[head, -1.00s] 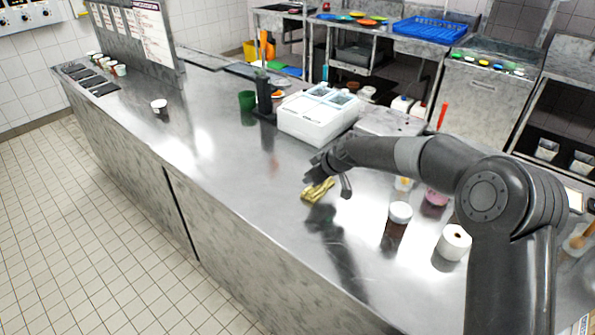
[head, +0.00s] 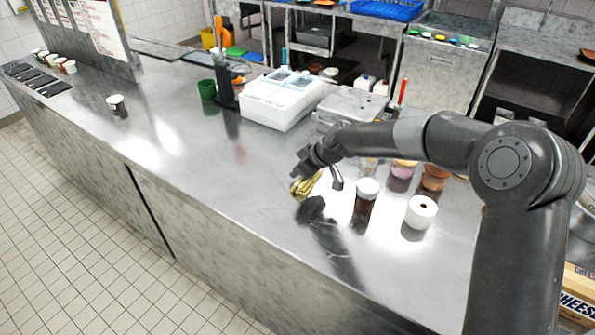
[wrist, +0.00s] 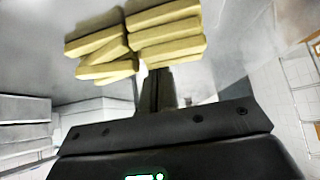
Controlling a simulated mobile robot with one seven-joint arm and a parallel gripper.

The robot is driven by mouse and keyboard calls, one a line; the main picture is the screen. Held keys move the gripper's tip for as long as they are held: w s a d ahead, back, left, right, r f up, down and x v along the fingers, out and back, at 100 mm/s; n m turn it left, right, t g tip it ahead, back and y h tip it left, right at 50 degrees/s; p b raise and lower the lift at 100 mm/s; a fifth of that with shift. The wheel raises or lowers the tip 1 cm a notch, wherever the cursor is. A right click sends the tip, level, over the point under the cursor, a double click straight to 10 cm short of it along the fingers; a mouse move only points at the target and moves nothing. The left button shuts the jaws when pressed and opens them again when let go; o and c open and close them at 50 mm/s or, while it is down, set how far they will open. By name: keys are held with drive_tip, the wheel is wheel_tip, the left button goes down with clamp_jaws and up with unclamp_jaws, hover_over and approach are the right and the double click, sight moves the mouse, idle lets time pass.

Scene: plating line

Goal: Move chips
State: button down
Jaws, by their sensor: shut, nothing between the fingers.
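The chips, a bunch of yellow sticks (head: 305,186), are right at the end of my gripper (head: 308,168) in the head view, over the steel counter (head: 215,180). In the wrist view the chips (wrist: 150,38) form two stacked groups just beyond my gripper (wrist: 155,78), whose dark fingers are closed together. My gripper is shut with nothing between its fingers. I cannot tell whether the fingertips touch the chips. A dark reflection shows on the counter below them.
A brown jar with a white lid (head: 367,190) and a white roll (head: 421,211) stand right of my gripper. A white box-shaped unit (head: 283,98) and green cup (head: 207,90) stand behind. A small cup (head: 116,103) stands far left. The counter between is clear.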

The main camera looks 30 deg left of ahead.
drive_tip(key=a, duration=0.4)
drive_tip(key=shift+s, duration=0.1)
drive_tip(key=v, duration=1)
drive_tip(key=shift+w+a+h, duration=0.4)
drive_tip(key=shift+a+h, duration=0.3)
drive_tip(key=shift+h, duration=0.1)
drive_tip(key=a+f, duration=0.1)
drive_tip(key=f, duration=0.1)
drive_tip(key=a+f+h, duration=0.1)
drive_tip(key=a+f, duration=0.1)
drive_tip(key=a+f+m+h, duration=0.1)
drive_tip(key=f, duration=0.2)
drive_tip(key=shift+w+a, duration=0.3)
drive_tip(key=shift+a, duration=0.1)
drive_tip(key=d, duration=0.2)
drive_tip(key=shift+d+r, duration=0.35)
drive_tip(key=shift+s+d, duration=0.1)
drive_tip(key=shift+d, duration=0.6)
